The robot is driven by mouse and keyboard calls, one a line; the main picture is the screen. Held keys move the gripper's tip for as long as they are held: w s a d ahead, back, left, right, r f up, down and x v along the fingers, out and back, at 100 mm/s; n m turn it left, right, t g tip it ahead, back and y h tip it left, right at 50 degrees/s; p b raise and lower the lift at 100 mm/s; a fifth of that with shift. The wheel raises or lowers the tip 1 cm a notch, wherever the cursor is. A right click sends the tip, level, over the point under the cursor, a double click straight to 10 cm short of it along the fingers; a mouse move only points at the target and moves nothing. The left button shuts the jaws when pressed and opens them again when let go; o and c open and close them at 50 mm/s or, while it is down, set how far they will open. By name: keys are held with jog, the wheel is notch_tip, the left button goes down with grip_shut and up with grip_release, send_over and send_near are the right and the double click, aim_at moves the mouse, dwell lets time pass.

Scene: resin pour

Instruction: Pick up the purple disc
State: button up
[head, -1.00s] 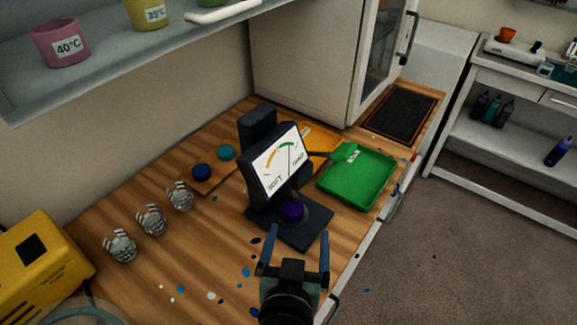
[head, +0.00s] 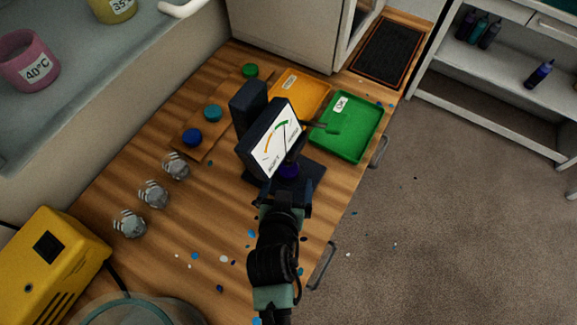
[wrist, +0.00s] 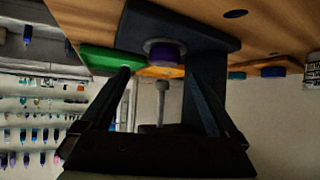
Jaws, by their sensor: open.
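The purple disc (head: 289,171) sits on the base of a dark gauge stand (head: 315,172), in front of its tilted dial. In the head view my gripper and the dial partly cover it. In the wrist view the purple disc (wrist: 167,55) rests on a round grey seat, between and beyond my finger tips. My gripper (head: 284,188) is open and empty, close to the disc on its near side. The open fingers of my gripper (wrist: 161,70) also show in the wrist view. I cannot tell whether they touch anything.
A green tray (head: 361,148) and an orange tray (head: 313,88) lie behind the stand. Blue (head: 192,137), teal (head: 212,113) and green (head: 250,70) discs lie on a board at left. Striped jars (head: 153,194) and a yellow machine (head: 50,262) stand further left.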

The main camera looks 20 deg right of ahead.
aim_at(288, 173)
jog(key=shift+a+p+x, duration=0.15)
jog(key=shift+p+x, duration=0.1)
jog(key=shift+x, duration=1.2)
jog(key=shift+a+p+x, duration=0.15)
jog(key=shift+p+x, duration=0.05)
jog(key=shift+x, duration=1.2)
jog(key=shift+w, duration=0.2)
jog(key=c, duration=1.4)
grip_shut()
jog(key=shift+r, duration=0.2)
